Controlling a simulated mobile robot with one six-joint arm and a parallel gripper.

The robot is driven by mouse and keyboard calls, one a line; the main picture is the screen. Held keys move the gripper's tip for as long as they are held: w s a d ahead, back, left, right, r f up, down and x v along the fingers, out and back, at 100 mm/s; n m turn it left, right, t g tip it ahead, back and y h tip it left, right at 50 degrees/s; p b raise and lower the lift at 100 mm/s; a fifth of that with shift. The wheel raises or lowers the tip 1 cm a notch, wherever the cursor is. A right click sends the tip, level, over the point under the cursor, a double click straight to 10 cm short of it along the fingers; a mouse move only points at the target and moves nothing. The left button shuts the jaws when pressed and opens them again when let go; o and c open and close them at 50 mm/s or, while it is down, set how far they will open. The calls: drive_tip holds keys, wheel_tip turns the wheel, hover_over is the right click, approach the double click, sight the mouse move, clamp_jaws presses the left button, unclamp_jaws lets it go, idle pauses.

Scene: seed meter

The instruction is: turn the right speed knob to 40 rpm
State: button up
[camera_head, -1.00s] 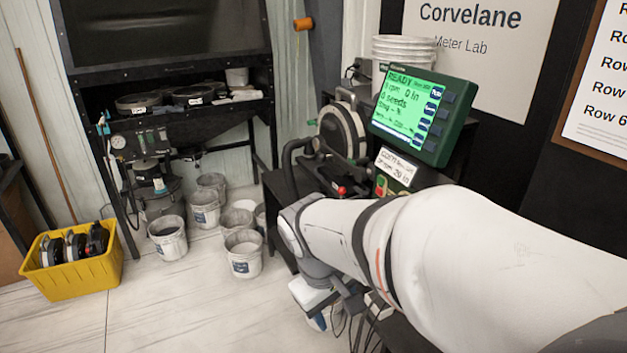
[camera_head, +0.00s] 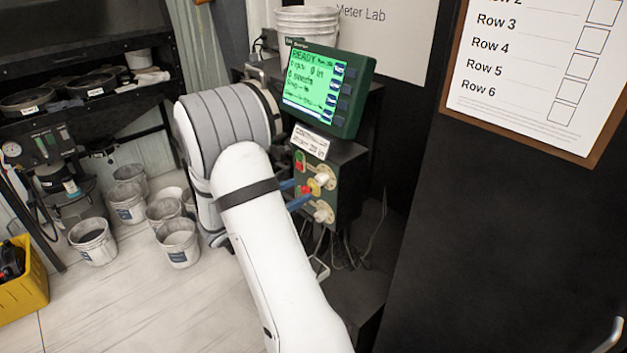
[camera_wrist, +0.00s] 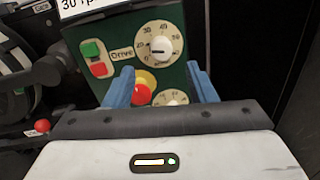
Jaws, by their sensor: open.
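A dark green control box carries two pale dials with white knobs, one above the other. The upper knob (camera_wrist: 161,47) has a numbered dial with 30 and 40 along its top; it also shows in the head view (camera_head: 323,178). I cannot read its setting surely. The lower knob (camera_head: 323,212) is partly hidden in the wrist view (camera_wrist: 172,98). No readable label shows which is the right one. My gripper (camera_wrist: 162,84) is open and empty, its blue fingers in front of the box, below the upper dial; it also shows in the head view (camera_head: 293,194).
A red button on yellow (camera_wrist: 142,88) sits between the fingers in the wrist view. Green and red drive buttons (camera_wrist: 94,58) are left of the upper dial. Above the box, the green display (camera_head: 316,84) reads READY. Cables hang below the box. Several buckets (camera_head: 180,243) stand on the floor left.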

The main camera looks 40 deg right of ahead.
sight(317, 182)
drive_tip(key=d+p, duration=0.1)
drive_tip(key=d, duration=0.6)
drive_tip(key=shift+d+p, duration=0.15)
drive_tip(key=shift+p, duration=0.2)
drive_tip(key=shift+c, duration=0.2)
drive_tip(key=c, duration=0.9)
